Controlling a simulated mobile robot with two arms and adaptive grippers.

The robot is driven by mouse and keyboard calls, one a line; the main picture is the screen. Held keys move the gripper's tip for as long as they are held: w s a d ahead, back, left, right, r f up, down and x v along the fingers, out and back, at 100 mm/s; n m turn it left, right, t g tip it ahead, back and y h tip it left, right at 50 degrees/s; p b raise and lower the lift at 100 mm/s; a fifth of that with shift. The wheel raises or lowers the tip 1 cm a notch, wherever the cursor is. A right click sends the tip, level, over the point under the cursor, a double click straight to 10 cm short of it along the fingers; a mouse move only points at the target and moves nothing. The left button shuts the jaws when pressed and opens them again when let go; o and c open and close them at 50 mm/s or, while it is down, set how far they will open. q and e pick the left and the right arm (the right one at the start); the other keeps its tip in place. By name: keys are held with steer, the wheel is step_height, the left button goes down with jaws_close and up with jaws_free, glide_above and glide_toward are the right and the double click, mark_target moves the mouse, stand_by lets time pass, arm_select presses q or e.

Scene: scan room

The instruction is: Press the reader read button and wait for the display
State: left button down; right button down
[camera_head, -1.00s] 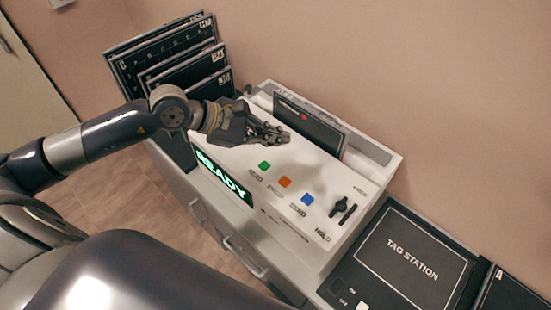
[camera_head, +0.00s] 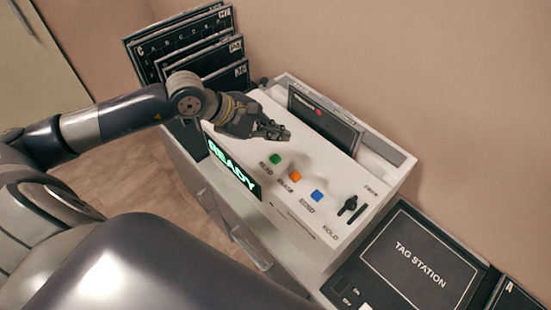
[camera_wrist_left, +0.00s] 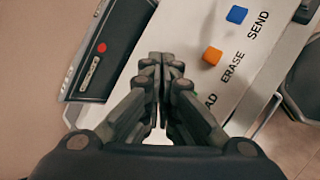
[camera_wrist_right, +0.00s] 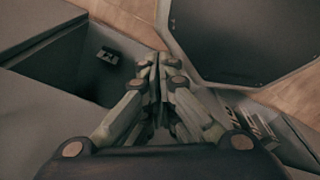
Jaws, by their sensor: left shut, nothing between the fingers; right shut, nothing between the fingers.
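The white reader (camera_head: 330,225) stands on the cabinet, its front display (camera_head: 233,166) lit green with "READY". On its top are the green READ button (camera_head: 275,159), the orange ERASE button (camera_head: 295,177) and the blue SEND button (camera_head: 317,195). My left gripper (camera_head: 284,136) is shut and empty, a little above the reader top and behind the green button.
A dark panel (camera_head: 325,118) stands upright in the reader's back slot. A black switch (camera_head: 348,205) sits by HOLD. Several dark lettered plates (camera_head: 185,48) stand in a rack behind my left arm. A tag station (camera_head: 420,262) lies at the right. Cabinet handles (camera_head: 250,248) stick out in front.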

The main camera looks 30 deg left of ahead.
arm_select(q)
steer(key=b, duration=0.3)
glide_above(276, 161)
step_height(276, 161, down, 5)
steer(key=shift+f, duration=0.2)
steer(key=shift+f+b, duration=0.45)
steer(key=shift+b, duration=0.1)
stand_by(0.6)
steer(key=shift+f+b, duration=0.45)
steer(key=shift+b, duration=0.4)
